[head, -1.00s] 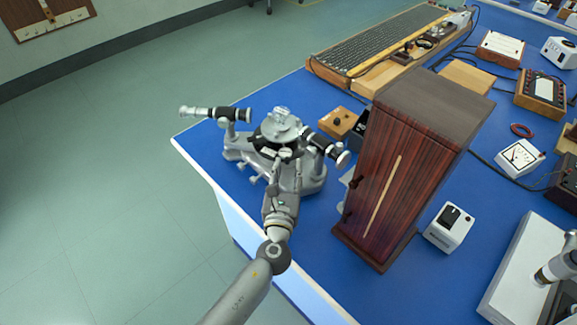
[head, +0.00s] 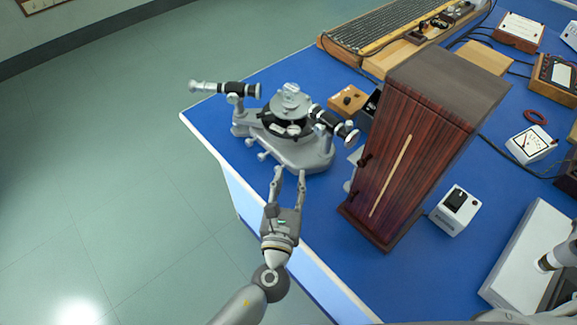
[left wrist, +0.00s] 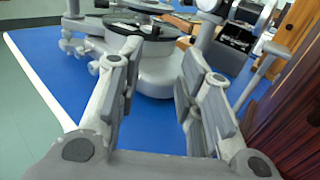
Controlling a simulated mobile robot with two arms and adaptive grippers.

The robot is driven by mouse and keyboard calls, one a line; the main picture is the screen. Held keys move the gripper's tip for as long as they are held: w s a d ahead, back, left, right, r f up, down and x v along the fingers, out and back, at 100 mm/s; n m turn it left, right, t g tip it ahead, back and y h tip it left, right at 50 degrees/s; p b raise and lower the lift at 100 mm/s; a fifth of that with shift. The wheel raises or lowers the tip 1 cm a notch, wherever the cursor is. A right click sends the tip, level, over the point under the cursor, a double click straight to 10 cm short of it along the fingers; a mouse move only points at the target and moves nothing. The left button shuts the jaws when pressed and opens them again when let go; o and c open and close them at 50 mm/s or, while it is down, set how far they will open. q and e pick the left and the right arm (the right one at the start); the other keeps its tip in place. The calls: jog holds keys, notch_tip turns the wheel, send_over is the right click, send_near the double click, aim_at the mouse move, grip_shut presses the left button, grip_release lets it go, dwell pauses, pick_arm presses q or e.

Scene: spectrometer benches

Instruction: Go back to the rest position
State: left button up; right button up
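The grey spectrometer (head: 305,150) stands on the blue bench near its left corner. It has a round table (head: 290,103) on top and two black-and-silver tubes. My left gripper (head: 289,174) is open and empty over the bench's front edge, its fingertips close to the near side of the spectrometer's base. In the left wrist view the spectrometer (left wrist: 156,72) stands beyond and between the spread fingers of my left gripper (left wrist: 160,58), with nothing held. Whether the fingertips touch the base I cannot tell. My right gripper does not show.
A tall dark-red wooden cabinet (head: 400,165) stands close to the right of my left gripper. A small white switch box (head: 455,209) is beside it. Open floor (head: 110,180) lies left of the bench.

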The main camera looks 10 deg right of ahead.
pick_arm(q)
jog(key=s+a+f+n+g+y, duration=0.2)
jog(key=a+f+n+g+y, duration=0.15)
jog(key=a+n, duration=0.75)
jog(key=s+a+f+n+g+y, duration=0.25)
jog(key=a+n+y, duration=0.25)
jog(key=a+n, duration=0.55)
jog(key=s+a+n+g+h, duration=0.2)
jog(key=s+n+g, duration=0.2)
jog(key=s+n, duration=0.4)
jog(key=s+a+n+g+h, duration=0.2)
jog(key=s+n+g, duration=0.2)
jog(key=s+n, duration=0.4)
notch_tip(320, 180, down, 28)
jog(key=s+g, duration=0.1)
jog(key=s+a+f+g, duration=0.1)
jog(key=s+a+f, duration=0.1)
jog(key=s+f, duration=1.3)
jog(key=shift+s+a+m, duration=0.3)
jog(key=shift+s+m, duration=0.15)
jog(key=shift+s, duration=0.5)
